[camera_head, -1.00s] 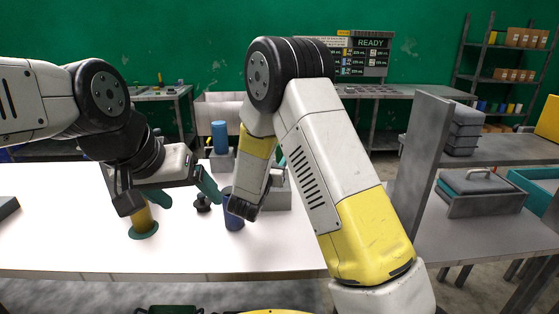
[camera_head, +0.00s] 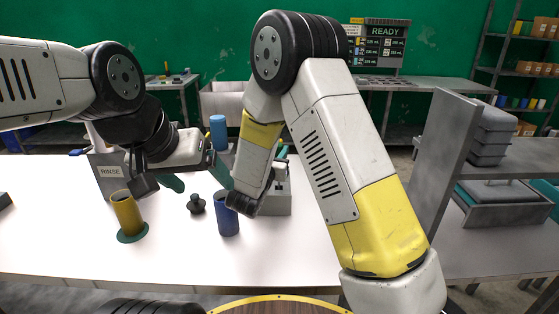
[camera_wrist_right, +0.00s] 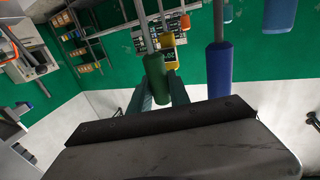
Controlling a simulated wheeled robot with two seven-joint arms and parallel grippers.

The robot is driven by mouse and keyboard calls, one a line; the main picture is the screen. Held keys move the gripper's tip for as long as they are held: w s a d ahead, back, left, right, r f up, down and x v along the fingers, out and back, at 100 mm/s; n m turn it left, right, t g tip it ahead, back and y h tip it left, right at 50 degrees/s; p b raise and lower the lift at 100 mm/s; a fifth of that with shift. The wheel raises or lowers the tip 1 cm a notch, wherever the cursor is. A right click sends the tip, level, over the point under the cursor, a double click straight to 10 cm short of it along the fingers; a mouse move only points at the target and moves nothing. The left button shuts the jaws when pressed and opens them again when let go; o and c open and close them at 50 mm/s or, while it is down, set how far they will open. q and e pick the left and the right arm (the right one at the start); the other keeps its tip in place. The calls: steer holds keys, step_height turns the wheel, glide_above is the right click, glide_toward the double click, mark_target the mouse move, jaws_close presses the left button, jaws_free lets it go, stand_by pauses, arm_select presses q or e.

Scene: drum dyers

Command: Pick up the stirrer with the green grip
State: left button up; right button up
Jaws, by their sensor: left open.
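The stirrer with the green grip (camera_wrist_right: 154,78) is in the right wrist view, its metal rod running up out of the picture. My right gripper (camera_wrist_right: 161,98) has its two teal fingers close on either side of the grip's end and looks shut on it. In the head view, my right forearm hides the right fingers and the green grip almost wholly. A stirrer with a blue grip (camera_wrist_right: 219,70) is beside it in the wrist view. My left gripper (camera_head: 194,178) is open and empty, its teal fingers apart above the white table.
A yellow cup (camera_head: 127,214) on a green base, a small black knobbed piece (camera_head: 196,204) and a dark blue cup (camera_head: 228,215) stand on the white table (camera_head: 60,230). A box marked RINSE (camera_head: 108,172) is behind. A grey shelf (camera_head: 440,150) bounds the right.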

jaws_close()
steer(key=shift+r, duration=0.15)
step_height(320, 180, up, 10)
steer(key=shift+f, duration=0.1)
stand_by(0.3)
